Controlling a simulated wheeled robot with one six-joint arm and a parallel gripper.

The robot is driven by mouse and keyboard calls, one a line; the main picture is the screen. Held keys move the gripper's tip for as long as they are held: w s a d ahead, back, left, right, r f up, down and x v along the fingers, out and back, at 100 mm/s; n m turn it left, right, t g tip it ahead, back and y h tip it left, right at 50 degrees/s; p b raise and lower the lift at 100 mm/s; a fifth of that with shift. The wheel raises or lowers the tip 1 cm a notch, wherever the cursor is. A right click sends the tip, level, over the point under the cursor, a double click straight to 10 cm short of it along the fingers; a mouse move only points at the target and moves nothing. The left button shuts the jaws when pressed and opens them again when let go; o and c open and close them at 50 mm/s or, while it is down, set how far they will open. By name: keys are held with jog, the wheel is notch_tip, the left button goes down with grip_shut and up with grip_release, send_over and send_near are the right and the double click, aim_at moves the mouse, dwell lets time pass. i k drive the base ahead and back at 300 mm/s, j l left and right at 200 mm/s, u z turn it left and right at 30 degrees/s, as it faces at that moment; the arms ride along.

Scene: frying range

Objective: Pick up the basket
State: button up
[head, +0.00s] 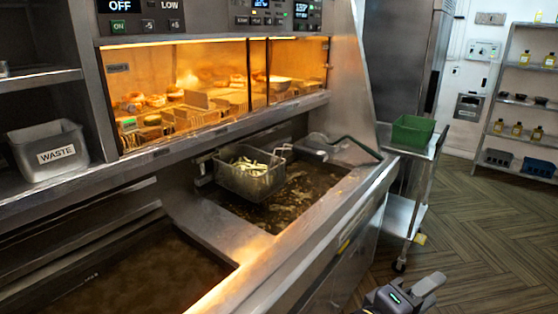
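A grey metal frying basket (251,184) holding pale cut fries hangs over the right-hand oil vat (300,195), near its back left side. A dark green bar-like handle (352,143) shows at the vat's back right; I cannot tell whether it belongs to this basket. My gripper (424,288) shows only in part at the bottom edge, right of the fryer front and well apart from the basket. Its fingers are not clear enough to tell open from shut, and I see nothing held in it.
A lit warming shelf (215,100) with food sits above the vats. A second vat (130,275) lies front left, near a WASTE bin (48,150). A steel trolley (402,210) carries a green tub (413,132). The floor at right is clear before the wall shelves (520,105).

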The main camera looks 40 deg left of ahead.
aim_at(267, 165)
jog(key=i+u, duration=0.15)
jog(key=i, duration=0.6)
jog(key=i+l+u, duration=0.2)
jog(key=i, duration=0.6)
jog(key=i+u, duration=0.2)
jog(key=u, duration=0.2)
jog(key=i+u, duration=0.2)
jog(key=u, duration=0.25)
jog(key=i+u, duration=0.2)
jog(key=u, duration=0.2)
jog(key=i+l+u, duration=0.1)
jog(key=u, duration=0.3)
jog(key=i+l+u, duration=0.1)
jog(key=i+u, duration=0.35)
jog(key=k, duration=0.1)
